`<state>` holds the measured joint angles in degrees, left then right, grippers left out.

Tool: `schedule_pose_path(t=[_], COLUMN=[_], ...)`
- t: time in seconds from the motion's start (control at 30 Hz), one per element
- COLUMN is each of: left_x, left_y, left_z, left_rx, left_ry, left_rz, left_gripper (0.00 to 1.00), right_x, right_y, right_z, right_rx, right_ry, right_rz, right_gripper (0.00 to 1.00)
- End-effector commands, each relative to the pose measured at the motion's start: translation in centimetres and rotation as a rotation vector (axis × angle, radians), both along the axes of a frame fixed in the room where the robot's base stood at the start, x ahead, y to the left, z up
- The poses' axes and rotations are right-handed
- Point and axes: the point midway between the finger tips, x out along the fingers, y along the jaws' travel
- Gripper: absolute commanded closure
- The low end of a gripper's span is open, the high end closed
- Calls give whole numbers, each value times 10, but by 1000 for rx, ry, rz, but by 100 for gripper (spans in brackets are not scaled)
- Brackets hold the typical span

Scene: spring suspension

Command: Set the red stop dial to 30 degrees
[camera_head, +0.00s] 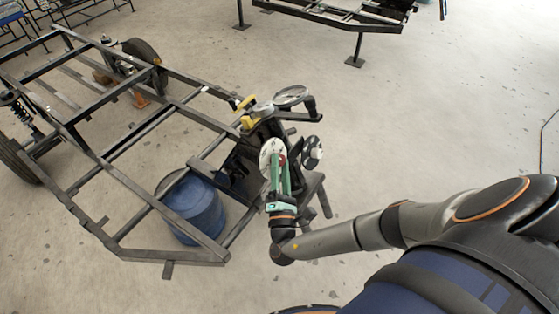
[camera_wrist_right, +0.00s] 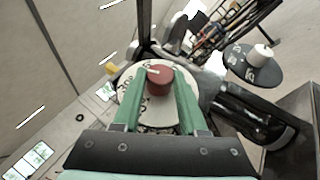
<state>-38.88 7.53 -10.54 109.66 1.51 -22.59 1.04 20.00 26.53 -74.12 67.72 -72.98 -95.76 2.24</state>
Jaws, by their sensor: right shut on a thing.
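The red stop dial (camera_wrist_right: 159,80) is a round red knob with a pale pointer line. It sits on a white disc with dark markings (camera_wrist_right: 128,98), which also shows edge-on in the head view (camera_head: 266,152). My right gripper (camera_head: 282,160) has long green fingers that reach up to the dial. In the wrist view the fingers (camera_wrist_right: 158,88) lie on both sides of the red knob and are shut on it. The pointer tilts to the upper left in the wrist view. My left gripper is in neither view.
A second dark dial with a white knob (camera_wrist_right: 260,56) stands beside the disc; it also shows in the head view (camera_head: 313,151). A round gauge (camera_head: 290,96) and yellow parts (camera_head: 246,122) are above. A blue barrel (camera_head: 191,208) and a metal frame (camera_head: 130,190) stand left.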

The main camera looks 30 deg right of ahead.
Motion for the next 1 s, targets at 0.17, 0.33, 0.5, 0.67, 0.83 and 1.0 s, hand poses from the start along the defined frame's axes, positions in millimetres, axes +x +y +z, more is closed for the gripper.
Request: schedule_pose_path(t=[0.17,0.33,0.5,0.67,0.83,1.0], left_x=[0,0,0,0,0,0], left_y=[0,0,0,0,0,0], left_z=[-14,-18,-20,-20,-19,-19], left_rx=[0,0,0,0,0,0], left_ry=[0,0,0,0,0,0], left_rz=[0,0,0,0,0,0], left_gripper=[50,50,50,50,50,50], right_x=[0,0,0,1,1,1], right_y=[-1,-2,-2,-2,-2,-2], right_z=[-5,-4,-3,-2,-2,-2], right_rx=[-78,-122,-140,-143,-143,-142], right_ry=[-29,-46,-54,-56,-57,-57], right_rz=[37,58,66,68,67,66], right_gripper=[100,100,100,100,100,46])
